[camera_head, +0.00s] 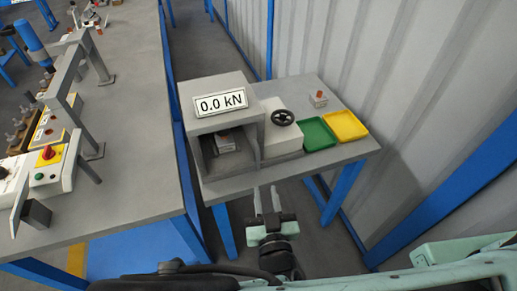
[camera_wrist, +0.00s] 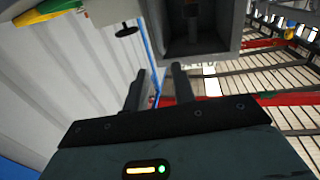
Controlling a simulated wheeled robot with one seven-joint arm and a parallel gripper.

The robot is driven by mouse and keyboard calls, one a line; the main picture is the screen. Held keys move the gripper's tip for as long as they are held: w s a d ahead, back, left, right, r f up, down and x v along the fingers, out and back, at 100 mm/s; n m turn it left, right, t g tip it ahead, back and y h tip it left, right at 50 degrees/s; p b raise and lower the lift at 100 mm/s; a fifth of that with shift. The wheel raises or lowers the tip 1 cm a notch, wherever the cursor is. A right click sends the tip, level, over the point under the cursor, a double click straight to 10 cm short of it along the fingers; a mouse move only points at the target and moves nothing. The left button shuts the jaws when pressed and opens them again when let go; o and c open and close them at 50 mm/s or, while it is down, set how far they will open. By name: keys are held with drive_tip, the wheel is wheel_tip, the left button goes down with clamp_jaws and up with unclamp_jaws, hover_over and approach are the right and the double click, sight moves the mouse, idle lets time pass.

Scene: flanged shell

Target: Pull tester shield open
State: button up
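The tester (camera_head: 225,112) is a grey box with a "0.0 kN" display, standing on a small grey table. The front of its chamber (camera_head: 223,150) looks open or covered by something clear; I cannot tell which. A small block with a reddish-brown top is inside. A thin upright edge shows at the chamber's right side, and I cannot tell if it is the shield. My gripper (camera_head: 266,200) is open and empty, in front of the table's front edge and apart from the tester. In the wrist view the fingers (camera_wrist: 158,88) are spread below the dark chamber mouth (camera_wrist: 197,35).
Right of the chamber is a grey housing with a black handwheel (camera_head: 283,118), then a green tray (camera_head: 318,134) and a yellow tray (camera_head: 345,126). A corrugated wall (camera_head: 400,80) bounds the right; a larger workbench (camera_head: 125,130) stands left.

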sight(258, 156)
drive_tip(key=w, duration=0.9)
drive_tip(key=w+a, duration=0.1)
drive_tip(key=w, duration=0.3)
drive_tip(key=shift+w, duration=0.25)
drive_tip(key=shift+a, duration=0.1)
clamp_jaws()
